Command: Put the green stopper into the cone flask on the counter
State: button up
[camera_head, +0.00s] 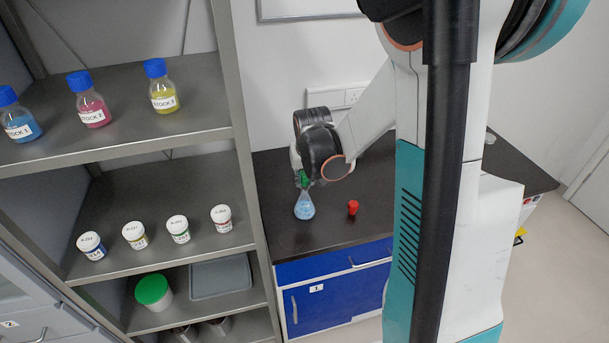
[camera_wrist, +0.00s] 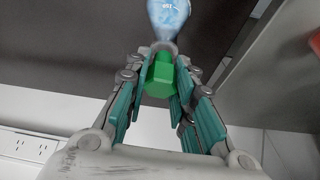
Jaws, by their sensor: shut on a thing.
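The green stopper (camera_wrist: 160,78) is between the fingertips of my gripper (camera_wrist: 163,62) in the wrist view, and the gripper is shut on it. In the head view the stopper (camera_head: 303,178) shows just above the neck of the cone flask (camera_head: 305,207). The flask holds blue liquid and stands upright on the dark counter (camera_head: 290,235). In the wrist view the flask (camera_wrist: 168,15) lies just beyond the fingertips, in line with the stopper. I cannot tell whether the stopper's lower end is inside the flask's mouth. My arm partly hides the gripper in the head view.
A red stopper (camera_head: 353,207) stands on the counter to the right of the flask. A metal shelf (camera_head: 180,245) at the left holds several labelled bottles and jars, and its post (camera_head: 245,140) rises near the counter's left edge. The counter's front is clear.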

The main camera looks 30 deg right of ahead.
jog(key=shift+f+b, duration=0.45)
jog(key=shift+f, duration=0.05)
dwell(0.4)
jog(key=o, duration=0.7)
jog(key=shift+o, duration=0.2)
jog(key=v, duration=1.2)
